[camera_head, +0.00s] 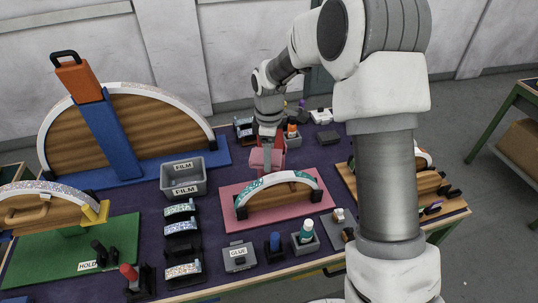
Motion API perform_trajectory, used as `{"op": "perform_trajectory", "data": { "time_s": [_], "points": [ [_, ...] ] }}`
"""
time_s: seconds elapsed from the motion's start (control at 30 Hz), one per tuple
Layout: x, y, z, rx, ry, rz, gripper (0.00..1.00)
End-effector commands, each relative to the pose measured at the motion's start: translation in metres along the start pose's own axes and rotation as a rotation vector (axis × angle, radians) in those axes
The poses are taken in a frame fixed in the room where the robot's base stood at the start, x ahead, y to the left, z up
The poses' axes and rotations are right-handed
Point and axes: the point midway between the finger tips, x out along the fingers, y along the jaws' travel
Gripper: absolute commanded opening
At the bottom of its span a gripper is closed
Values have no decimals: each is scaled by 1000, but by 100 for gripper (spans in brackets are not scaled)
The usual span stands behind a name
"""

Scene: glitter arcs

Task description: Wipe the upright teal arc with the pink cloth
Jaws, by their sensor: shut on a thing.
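The upright teal arc (277,178) is a white and teal speckled strip curved over a wooden form, with dark clips at both ends. It stands on a pink base (301,209) in the middle of the table. My gripper (267,141) points down behind the arc and is shut on the pink cloth (260,160). The cloth is just behind the arc's top; whether it touches the arc I cannot tell. The fingertips are small and partly hidden.
A grey FILM bin (183,178) stands left of the arc. Several small arcs (182,228) lie in front of it. A GLUE box (239,257) and a teal-capped bottle (306,232) stand at the front. A large arc on a blue base (150,172) stands at left. My arm hides part of the right side.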

Motion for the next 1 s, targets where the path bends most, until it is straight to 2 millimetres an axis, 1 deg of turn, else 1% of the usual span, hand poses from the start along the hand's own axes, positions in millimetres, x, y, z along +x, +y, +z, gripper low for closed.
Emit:
{"op": "perform_trajectory", "data": {
  "time_s": [0.37,0.53,0.67,1.0],
  "points": [
    [1,0,0,0,0,0,29],
    [6,0,0,0,1,0,29],
    [16,0,0,0,3,-1,29],
    [52,1,1,0,13,-5,29]
  ]
}}
